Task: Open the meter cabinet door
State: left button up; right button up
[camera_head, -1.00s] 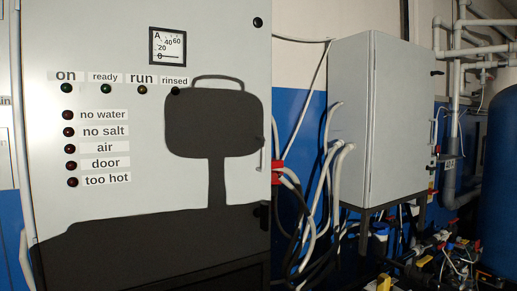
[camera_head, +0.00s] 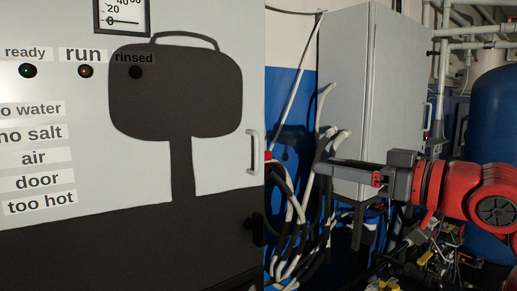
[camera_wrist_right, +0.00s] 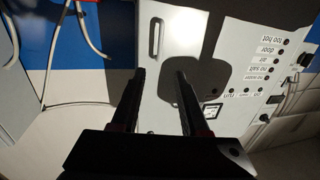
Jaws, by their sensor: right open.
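The meter cabinet door (camera_head: 60,240) is a large pale grey panel filling the left of the head view, and it looks shut. A dial meter (camera_head: 122,18), lamps and labels are on it. Its upright handle (camera_head: 253,150) is near the right edge. My right gripper (camera_head: 318,168) is open and empty, to the right of the handle and pointing left. In the right wrist view, my two dark fingers (camera_wrist_right: 160,75) are apart, and the handle (camera_wrist_right: 155,38) shows beyond the gap between them, not touched. My left gripper is not in view.
A second grey cabinet (camera_head: 360,70) stands behind my right arm. White and black cables (camera_head: 300,215) hang between the cabinets. Pipes (camera_head: 445,60) and a blue tank (camera_head: 490,110) are at the right. My robot's shadow falls across the door.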

aim_at(263, 152)
jog(key=p+x, duration=0.4)
jog(key=x, duration=1.3)
jog(key=shift+r, duration=0.2)
jog(key=shift+c, duration=0.3)
grip_shut()
dwell(0.3)
